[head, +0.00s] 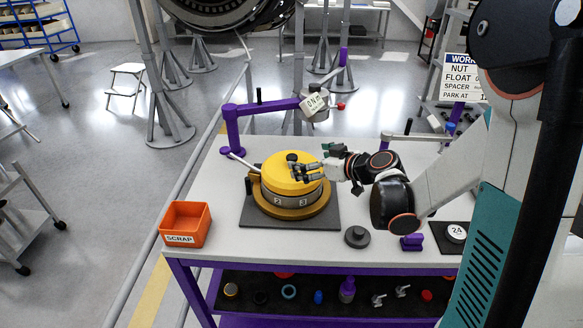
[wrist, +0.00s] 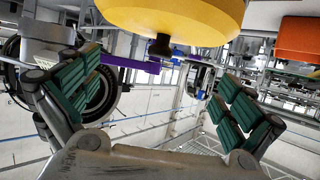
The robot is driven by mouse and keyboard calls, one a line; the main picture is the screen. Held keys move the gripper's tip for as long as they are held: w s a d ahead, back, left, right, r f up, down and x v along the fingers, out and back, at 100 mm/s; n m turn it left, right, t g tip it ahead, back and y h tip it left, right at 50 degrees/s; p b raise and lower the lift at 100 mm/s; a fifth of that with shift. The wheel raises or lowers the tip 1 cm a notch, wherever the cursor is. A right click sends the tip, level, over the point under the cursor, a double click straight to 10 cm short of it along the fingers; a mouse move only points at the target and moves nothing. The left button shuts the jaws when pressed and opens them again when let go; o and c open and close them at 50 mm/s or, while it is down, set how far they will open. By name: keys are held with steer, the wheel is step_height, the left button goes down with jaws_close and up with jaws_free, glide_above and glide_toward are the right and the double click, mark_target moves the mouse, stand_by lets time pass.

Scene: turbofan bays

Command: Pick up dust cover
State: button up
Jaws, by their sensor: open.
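The dust cover (head: 283,174) is a yellow round cap with a small black knob (head: 292,157) on top. It sits on a metal ring housing (head: 291,198) on a dark square mat. My gripper (head: 308,170) is over the right part of the cover, its fingers pointing left toward the knob. In the wrist view the yellow cover (wrist: 175,18) fills the top and its black knob (wrist: 160,45) lies between the spread fingers of my gripper (wrist: 155,72). The gripper is open and holds nothing. Whether a finger touches the cover I cannot tell.
An orange scrap bin (head: 186,224) stands left on the bench. A purple post with an arm (head: 262,107) rises behind the cover. A dark round part (head: 357,236) and a small purple block (head: 411,242) lie at the front right.

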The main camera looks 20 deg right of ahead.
mark_target(294, 157)
steer(key=b+x, duration=0.2)
steer(key=x, duration=0.6)
steer(key=shift+w+f, duration=0.1)
steer(key=shift+w, duration=0.05)
steer(key=shift+c, duration=0.2)
steer(key=shift+s, duration=0.3)
steer(key=c, duration=2.3)
